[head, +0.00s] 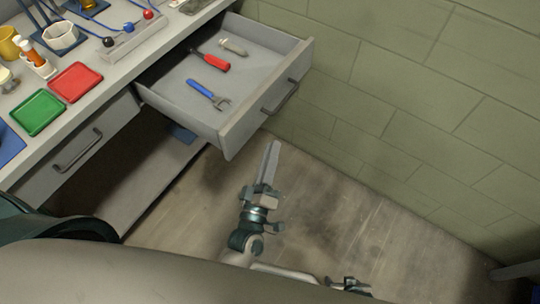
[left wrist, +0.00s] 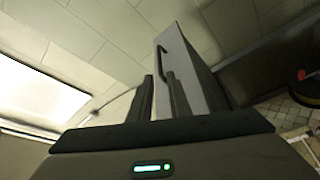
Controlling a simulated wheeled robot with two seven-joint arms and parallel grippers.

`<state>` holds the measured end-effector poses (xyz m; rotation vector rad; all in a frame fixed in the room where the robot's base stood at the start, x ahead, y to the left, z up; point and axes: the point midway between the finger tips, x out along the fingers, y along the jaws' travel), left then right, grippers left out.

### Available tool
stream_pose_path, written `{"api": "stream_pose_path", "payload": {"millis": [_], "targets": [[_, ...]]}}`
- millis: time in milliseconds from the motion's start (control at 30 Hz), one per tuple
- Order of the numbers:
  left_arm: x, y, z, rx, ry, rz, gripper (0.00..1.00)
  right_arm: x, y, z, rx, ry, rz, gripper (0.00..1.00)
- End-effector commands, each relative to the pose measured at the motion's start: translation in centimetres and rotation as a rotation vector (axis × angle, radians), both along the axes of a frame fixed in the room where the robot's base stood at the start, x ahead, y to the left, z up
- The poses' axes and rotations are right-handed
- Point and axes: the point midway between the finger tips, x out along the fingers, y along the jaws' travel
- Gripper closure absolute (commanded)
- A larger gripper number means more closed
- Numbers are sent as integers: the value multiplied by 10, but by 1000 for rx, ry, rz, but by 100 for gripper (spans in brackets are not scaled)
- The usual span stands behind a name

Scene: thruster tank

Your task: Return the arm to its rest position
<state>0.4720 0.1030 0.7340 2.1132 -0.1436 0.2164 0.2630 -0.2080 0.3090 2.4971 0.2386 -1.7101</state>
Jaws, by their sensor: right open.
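My left gripper (head: 271,155) is in front of the open drawer, over the floor, with its long grey fingers pointing towards the drawer. In the left wrist view its two dark fingers (left wrist: 160,95) stand a narrow gap apart with nothing seen between them. The drawer's front with its handle (left wrist: 163,62) shows beyond them. My right gripper (head: 350,285) shows only in small part at the bottom edge of the head view. It is open, and most of its arm is hidden.
The open drawer (head: 262,112) juts out and holds a red-handled tool (head: 215,62), a blue-handled wrench (head: 208,94) and a grey piece (head: 233,46). The bench top carries a red tray (head: 75,82) and a green tray (head: 38,112). A block wall (head: 420,90) stands at right; floor between is clear.

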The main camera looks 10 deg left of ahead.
Motion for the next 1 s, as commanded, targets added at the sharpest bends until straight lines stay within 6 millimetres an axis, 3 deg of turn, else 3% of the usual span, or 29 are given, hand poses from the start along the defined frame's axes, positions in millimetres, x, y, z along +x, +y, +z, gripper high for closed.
{"api": "stream_pose_path", "payload": {"millis": [767,867,1000], "targets": [[-7,0,-3,5,5,-2,83,-1,-1,-1,-2,8,0,38],[-6,-3,-14,33,30,-14,83,-1,-1,0,-1,5,0,38],[-7,-10,-51,134,116,-60,83,0,0,2,1,-4,0,38]]}}
